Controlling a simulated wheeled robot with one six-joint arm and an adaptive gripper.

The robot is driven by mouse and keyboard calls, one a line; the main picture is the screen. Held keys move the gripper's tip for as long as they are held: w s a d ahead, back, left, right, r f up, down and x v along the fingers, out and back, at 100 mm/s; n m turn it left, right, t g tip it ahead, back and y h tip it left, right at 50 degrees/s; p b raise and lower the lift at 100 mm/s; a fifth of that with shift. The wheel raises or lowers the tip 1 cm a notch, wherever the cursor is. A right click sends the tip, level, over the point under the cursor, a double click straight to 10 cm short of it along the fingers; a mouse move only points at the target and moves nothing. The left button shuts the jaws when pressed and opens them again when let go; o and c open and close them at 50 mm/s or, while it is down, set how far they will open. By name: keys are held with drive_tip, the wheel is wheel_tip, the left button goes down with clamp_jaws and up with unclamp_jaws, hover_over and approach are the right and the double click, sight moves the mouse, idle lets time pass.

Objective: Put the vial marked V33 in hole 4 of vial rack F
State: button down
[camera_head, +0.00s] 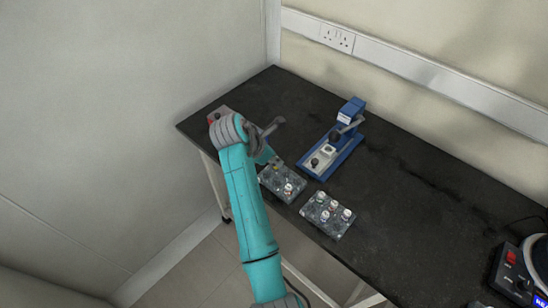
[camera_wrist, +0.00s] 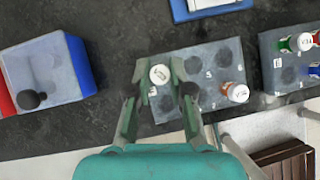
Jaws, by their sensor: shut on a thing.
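My gripper (camera_wrist: 159,80) is shut on a white-capped vial (camera_wrist: 160,74), with one finger on each side of its cap. The cap has dark marking that I cannot read surely. The held vial is over the left part of a grey rack (camera_wrist: 206,51); its lower part is hidden, so I cannot tell whether it is in a hole. An orange vial with a white cap (camera_wrist: 237,92) stands in this rack's right front part, and several other holes look empty. In the head view the rack (camera_head: 268,184) is partly behind my arm. No rack letter is readable.
A second rack (camera_head: 337,232) with several capped vials stands to the right. A blue device (camera_head: 345,150) stands behind the racks. A grey, blue and red box with a black knob (camera_wrist: 40,80) is at the left. Another device (camera_head: 515,275) stands far right.

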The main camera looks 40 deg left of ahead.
drive_tip(key=shift+f, duration=0.65)
idle(0.4)
drive_tip(key=c, duration=0.6)
unclamp_jaws()
drive_tip(key=shift+c, duration=0.2)
drive_tip(key=shift+r, duration=0.15)
drive_tip(key=shift+r, duration=2.9)
drive_tip(key=shift+s, duration=0.1)
